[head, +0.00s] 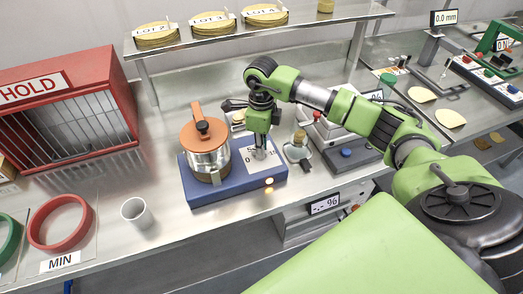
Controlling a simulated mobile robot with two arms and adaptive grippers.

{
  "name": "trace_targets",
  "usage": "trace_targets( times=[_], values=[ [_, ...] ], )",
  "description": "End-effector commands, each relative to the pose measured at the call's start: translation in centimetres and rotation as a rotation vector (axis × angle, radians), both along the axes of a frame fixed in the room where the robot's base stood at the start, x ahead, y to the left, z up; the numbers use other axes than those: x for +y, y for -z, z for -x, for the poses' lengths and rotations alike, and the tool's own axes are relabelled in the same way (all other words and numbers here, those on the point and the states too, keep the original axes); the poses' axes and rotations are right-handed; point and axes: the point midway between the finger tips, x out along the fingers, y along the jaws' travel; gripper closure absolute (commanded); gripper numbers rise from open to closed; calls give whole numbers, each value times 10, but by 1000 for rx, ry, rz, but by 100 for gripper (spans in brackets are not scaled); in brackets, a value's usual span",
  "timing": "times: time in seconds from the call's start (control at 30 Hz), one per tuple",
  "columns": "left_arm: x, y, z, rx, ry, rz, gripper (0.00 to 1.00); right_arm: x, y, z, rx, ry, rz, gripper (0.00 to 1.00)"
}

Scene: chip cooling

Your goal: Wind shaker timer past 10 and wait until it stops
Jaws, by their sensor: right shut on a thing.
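The shaker is a blue base (222,189) on the steel bench, with an orange-lidded clear pot (207,160) standing on its left part. An orange light glows on its front. A pale dial plate (249,159) with a 0 and other marks is on the right part of the base. My right gripper (260,153) points down over this plate and is shut on the timer knob, which it mostly hides. Where the timer points cannot be read. My left gripper is not in view.
A white cup (137,213) stands left of the shaker, near a red ring (59,222) and the red HOLD cage (65,105). A glass flask (298,148) stands close right of my gripper. A shelf (250,33) with lots of chips runs behind.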

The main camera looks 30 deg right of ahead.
Motion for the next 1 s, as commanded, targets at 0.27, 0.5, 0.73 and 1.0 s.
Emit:
trace_targets(
  times=[0.27,0.5,0.73,1.0],
  values=[
    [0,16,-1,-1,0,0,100,0,1,0,-3,264,1,100],
    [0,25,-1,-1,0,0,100,1,1,0,-3,492,1,100],
    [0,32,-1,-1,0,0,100,2,0,0,-3,711,0,100],
    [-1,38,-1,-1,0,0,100,3,0,0,-2,967,-1,100]
  ],
)
